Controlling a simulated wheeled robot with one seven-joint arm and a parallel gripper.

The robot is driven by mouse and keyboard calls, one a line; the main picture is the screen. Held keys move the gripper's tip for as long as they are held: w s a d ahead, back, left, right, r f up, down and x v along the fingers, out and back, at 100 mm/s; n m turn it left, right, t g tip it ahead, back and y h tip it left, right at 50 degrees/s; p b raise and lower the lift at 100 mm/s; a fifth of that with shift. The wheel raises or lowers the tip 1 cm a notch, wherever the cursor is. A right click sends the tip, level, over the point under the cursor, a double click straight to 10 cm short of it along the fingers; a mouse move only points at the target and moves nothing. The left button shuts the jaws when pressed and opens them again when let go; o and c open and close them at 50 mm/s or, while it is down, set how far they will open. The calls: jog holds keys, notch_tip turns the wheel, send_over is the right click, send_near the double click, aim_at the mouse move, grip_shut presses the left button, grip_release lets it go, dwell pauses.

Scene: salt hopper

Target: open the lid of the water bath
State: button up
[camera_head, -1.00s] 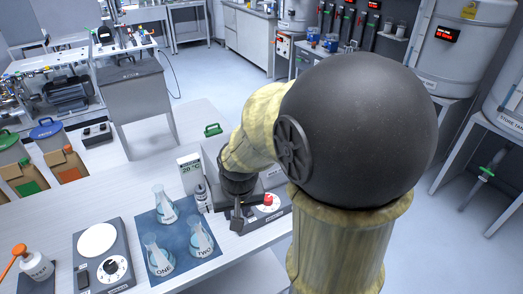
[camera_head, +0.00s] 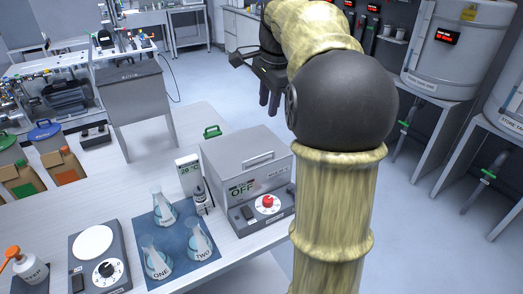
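The water bath (camera_head: 240,165) is a grey box on the white bench, right of the flasks. Its front panel reads OFF and has a red knob (camera_head: 268,201). Its lid (camera_head: 238,148) lies shut on top, with a pale bar handle (camera_head: 258,159). My gripper (camera_head: 269,104) is dark, with its fingers pointing down. In the picture it is above and behind the bath, apart from the handle. The fingers are small and partly beside my arm, so their opening is unclear. Nothing shows held in them.
A blue mat (camera_head: 184,262) with several flasks lies left of the bath. A display reading 20 °C (camera_head: 189,172) and a small bottle (camera_head: 201,197) stand close to its left side. A hotplate (camera_head: 98,262) is farther left. A green handle (camera_head: 212,131) shows behind.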

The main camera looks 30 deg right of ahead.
send_over(261, 165)
notch_tip(261, 165, down, 17)
jog(key=shift+d+f, duration=0.1)
dwell(0.6)
grip_shut()
